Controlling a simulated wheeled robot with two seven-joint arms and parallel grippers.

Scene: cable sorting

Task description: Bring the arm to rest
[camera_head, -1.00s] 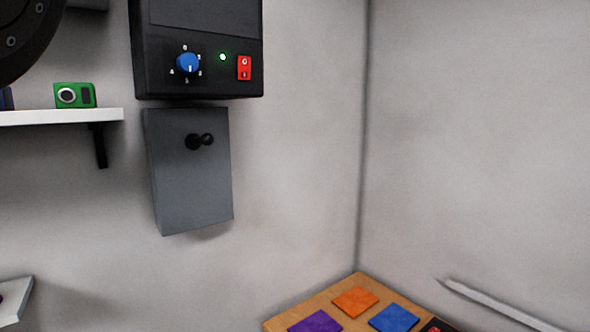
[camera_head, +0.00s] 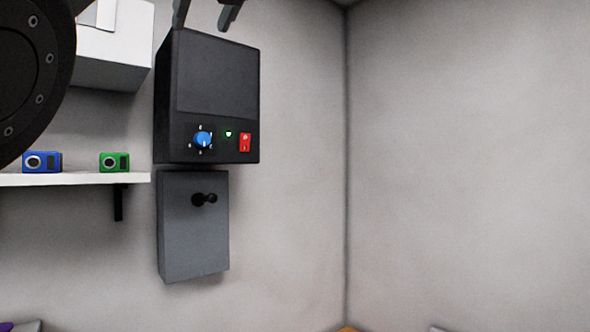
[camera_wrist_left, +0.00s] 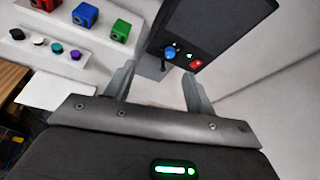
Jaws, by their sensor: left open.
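My left gripper (camera_head: 206,10) shows only as two grey fingers at the top edge of the head view, above the black control box (camera_head: 218,75). In the left wrist view the fingers of my left gripper (camera_wrist_left: 158,82) are spread apart, with nothing between them. Beyond them is the control box (camera_wrist_left: 215,25) with its blue dial and red switch. The dark round part at the left of the head view is a link of my arm. My right gripper is not in view.
A grey box with a black knob (camera_head: 192,235) hangs below the control box. A white shelf (camera_head: 75,180) holds a blue block (camera_head: 42,162) and a green block (camera_head: 114,162). The right wall is bare.

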